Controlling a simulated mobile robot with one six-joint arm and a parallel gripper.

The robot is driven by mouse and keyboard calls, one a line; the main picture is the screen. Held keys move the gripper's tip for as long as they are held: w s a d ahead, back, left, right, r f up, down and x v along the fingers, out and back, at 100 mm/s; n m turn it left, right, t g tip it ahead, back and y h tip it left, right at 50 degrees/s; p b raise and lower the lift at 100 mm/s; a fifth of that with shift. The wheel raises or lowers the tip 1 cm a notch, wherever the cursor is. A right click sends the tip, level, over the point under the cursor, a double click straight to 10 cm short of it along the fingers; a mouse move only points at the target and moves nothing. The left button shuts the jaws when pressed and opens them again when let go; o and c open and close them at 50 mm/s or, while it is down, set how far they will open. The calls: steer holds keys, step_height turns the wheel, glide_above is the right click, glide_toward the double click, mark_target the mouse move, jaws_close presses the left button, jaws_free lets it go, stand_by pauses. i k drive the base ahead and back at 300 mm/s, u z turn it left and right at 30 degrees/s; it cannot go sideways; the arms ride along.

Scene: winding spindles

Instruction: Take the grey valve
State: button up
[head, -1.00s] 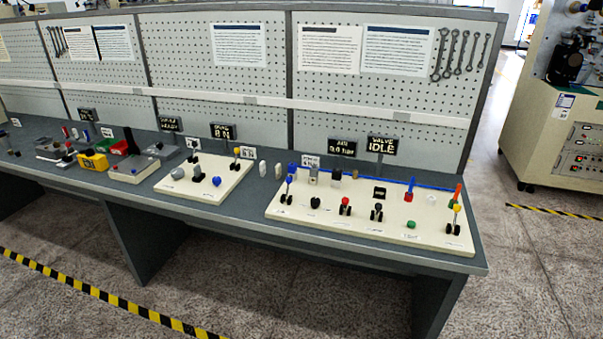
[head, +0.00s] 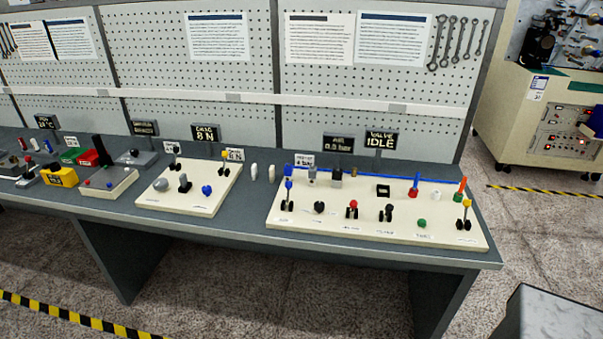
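A small grey valve-like fitting (head: 312,176) stands at the back left of the cream right-hand board (head: 335,222), just right of a blue fitting. A grey rounded knob (head: 161,185) sits at the left of the smaller cream board (head: 150,203). The labels are too small to read, so I cannot tell for sure which one is the grey valve. My gripper is not in view.
The boards lie on a long dark bench (head: 235,215) against a pegboard wall. Upright signs, one reading VALVE IDLE (head: 381,140), stand behind them. Several coloured levers and knobs crowd the right board. Floor in front is clear, with striped tape (head: 60,312).

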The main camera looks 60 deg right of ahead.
mark_target(313, 170)
steer(key=z, duration=0.05)
steer(key=i, duration=0.8)
steer(key=z, duration=0.65)
steer(key=i, duration=0.7)
steer(key=z, duration=0.55)
